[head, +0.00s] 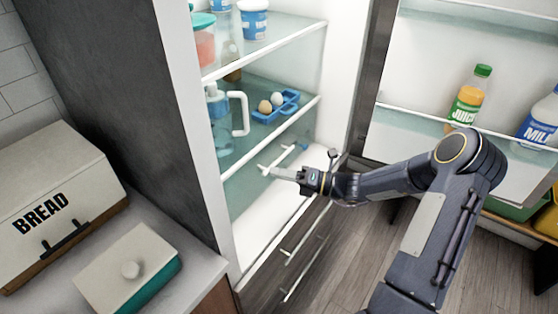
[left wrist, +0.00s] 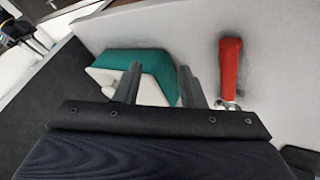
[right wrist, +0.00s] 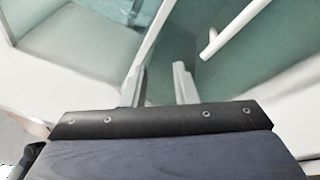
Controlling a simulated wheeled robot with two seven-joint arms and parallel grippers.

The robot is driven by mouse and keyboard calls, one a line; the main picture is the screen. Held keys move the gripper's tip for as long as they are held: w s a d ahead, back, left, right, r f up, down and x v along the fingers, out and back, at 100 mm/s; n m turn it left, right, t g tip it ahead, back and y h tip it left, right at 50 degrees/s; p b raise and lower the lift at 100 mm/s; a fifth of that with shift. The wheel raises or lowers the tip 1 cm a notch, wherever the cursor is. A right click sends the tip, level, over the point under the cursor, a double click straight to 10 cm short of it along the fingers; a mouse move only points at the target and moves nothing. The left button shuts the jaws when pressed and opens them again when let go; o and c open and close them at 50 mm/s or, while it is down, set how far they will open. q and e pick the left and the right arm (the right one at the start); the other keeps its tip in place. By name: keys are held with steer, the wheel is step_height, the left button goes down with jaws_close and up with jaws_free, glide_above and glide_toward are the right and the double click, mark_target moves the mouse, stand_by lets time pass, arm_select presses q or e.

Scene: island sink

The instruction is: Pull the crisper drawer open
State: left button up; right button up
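The crisper drawer (head: 240,192) is a greenish, see-through front low in the open fridge, below the lower glass shelf. Its pale bar handle (head: 278,157) is partly behind my right gripper (head: 272,171). In the right wrist view the handle (right wrist: 230,32) lies ahead and right of my right gripper (right wrist: 158,82), outside its fingers. That gripper's fingers are apart and nothing is seen held. My left gripper (left wrist: 157,82) shows only in its wrist view, open and empty over the counter. I cannot tell whether the drawer is fully shut.
The fridge door stands open at right with a juice bottle (head: 467,97) and a milk bottle (head: 542,118). A blue egg tray (head: 290,104) and a pitcher (head: 218,120) stand above the drawer. The bread box (head: 45,200) and teal dish (head: 150,284) are on the counter.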

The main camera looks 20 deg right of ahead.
mark_target(279, 160)
steer(key=w+d+f+m+t+h, duration=0.4)
steer(key=d+f+m+t, duration=0.3)
steer(key=m, duration=0.4)
steer(key=shift+g, duration=0.6)
steer(key=x, duration=0.4)
steer(key=r+p+x, duration=0.1)
steer(key=x, duration=0.2)
steer(key=shift+w+d, duration=0.1)
steer(key=shift+d, duration=0.15)
jaws_close()
